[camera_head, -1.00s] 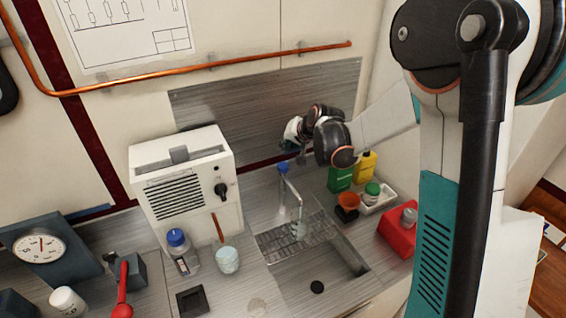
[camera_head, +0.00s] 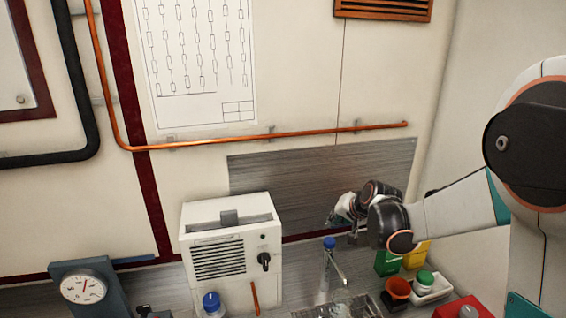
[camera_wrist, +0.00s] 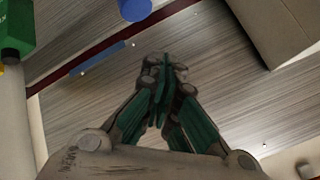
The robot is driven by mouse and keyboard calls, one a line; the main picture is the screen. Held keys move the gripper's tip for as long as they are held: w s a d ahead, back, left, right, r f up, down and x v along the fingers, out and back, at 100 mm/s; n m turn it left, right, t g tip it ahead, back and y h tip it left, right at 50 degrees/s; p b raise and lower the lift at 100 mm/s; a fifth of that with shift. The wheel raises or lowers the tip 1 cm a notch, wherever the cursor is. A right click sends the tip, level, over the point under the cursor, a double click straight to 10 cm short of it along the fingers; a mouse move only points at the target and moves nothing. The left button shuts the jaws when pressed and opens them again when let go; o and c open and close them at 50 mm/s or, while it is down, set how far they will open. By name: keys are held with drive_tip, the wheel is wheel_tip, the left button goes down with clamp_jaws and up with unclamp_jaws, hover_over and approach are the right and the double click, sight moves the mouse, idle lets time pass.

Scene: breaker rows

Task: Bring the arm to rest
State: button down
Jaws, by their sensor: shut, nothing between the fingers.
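My arm (camera_head: 455,208) reaches in from the right in the head view, its wrist bent over the sink area. My gripper (camera_wrist: 162,68) shows in the wrist view with its green-padded fingers together and nothing between them. In the head view my gripper (camera_head: 345,225) is small and partly hidden by the wrist, hanging in front of the metal wall plate (camera_head: 300,175).
A white box with a black knob (camera_head: 232,250) stands left of the gripper. A copper pipe (camera_head: 270,136) runs along the wall above. A dial gauge (camera_head: 84,287) stands far left.

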drive_tip(key=s+f+n+b, duration=0.1)
drive_tip(key=s+b, duration=0.3)
drive_tip(key=s, duration=0.8)
drive_tip(key=s+f+n+g+h+b, duration=0.1)
drive_tip(key=s+b, duration=0.4)
drive_tip(key=s, duration=0.7)
drive_tip(key=s+f+n+h+b, duration=0.1)
drive_tip(key=s+f+n+b, duration=0.2)
drive_tip(key=s, duration=0.9)
drive_tip(key=shift+a+f+g+b, duration=0.3)
drive_tip(key=shift+a+f+b, duration=0.1)
drive_tip(key=shift+f+b, duration=0.3)
drive_tip(key=shift+r, duration=0.15)
idle(1.5)
drive_tip(key=w+r+m+y+p, duration=0.1)
drive_tip(key=w+r+p, duration=0.5)
drive_tip(key=w, duration=0.4)
drive_tip(key=w+r+m+p, duration=0.1)
drive_tip(key=w+r+p, duration=0.5)
drive_tip(key=w, duration=0.4)
drive_tip(key=w+d+f+m+t+y+p, duration=0.1)
drive_tip(key=w+f+m+p, duration=0.1)
drive_tip(key=w+p, duration=0.9)
drive_tip(key=w+m, duration=0.1)
drive_tip(key=w, duration=0.5)
drive_tip(key=shift+w+f+t, duration=0.15)
drive_tip(key=shift+f+t, duration=0.25)
